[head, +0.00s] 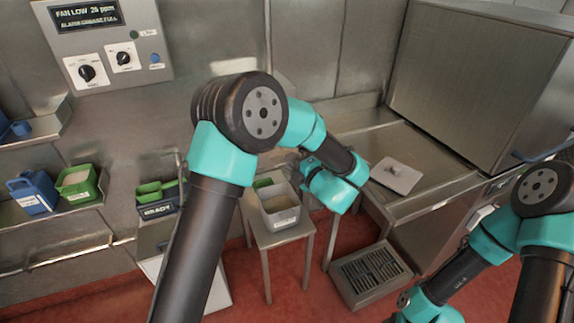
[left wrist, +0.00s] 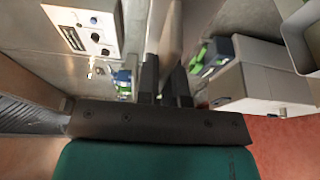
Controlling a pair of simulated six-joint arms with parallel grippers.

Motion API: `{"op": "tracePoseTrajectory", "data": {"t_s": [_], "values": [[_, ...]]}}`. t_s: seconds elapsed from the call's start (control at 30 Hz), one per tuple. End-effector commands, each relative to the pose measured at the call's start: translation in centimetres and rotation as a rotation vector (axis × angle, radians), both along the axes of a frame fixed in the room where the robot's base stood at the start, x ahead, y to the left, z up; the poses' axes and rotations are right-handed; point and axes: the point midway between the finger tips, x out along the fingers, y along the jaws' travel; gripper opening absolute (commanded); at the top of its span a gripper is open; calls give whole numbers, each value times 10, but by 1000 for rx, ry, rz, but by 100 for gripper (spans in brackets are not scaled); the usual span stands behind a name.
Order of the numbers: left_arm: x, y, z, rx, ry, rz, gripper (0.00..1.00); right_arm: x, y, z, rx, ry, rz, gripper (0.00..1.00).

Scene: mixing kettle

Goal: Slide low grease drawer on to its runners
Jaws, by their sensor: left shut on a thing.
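My left gripper (left wrist: 167,88) is shut on a thin grey-brown plate (left wrist: 168,35), seen nearly edge-on between its dark fingers in the left wrist view. I cannot tell whether this plate is part of the grease drawer. In the head view my left arm reaches over the stool, and its own links hide the fingertips and the held thing. A low metal box with a dark slotted top (head: 370,275) stands on the red floor below the bench; I cannot tell whether it belongs to the drawer. My right arm is at the lower right, its fingers out of view.
A grey tub (head: 281,217) stands on a small metal stool (head: 287,240). A control panel (head: 108,45) is on the back wall. Shelves at left hold a blue jug (head: 33,192) and a green tub (head: 76,188). A big metal hood (head: 480,75) stands at right above the bench.

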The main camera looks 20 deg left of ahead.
Motion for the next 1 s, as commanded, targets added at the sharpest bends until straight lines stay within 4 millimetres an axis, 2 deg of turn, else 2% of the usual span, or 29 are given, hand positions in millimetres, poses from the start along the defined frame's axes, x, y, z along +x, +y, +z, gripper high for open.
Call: {"op": "tracePoseTrajectory", "data": {"t_s": [0.17, 0.57, 1.0], "values": [[-10, -8, 14, 1, -2, 33, 0, 0, 0, 0, 0, 0, 0, 60], [-11, -8, 15, 1, -1, 36, 0, 0, 0, 0, 0, 0, 0, 60], [8, 8, 14, 1, -2, 38, 0, 0, 0, 0, 0, 0, 0, 60]]}}
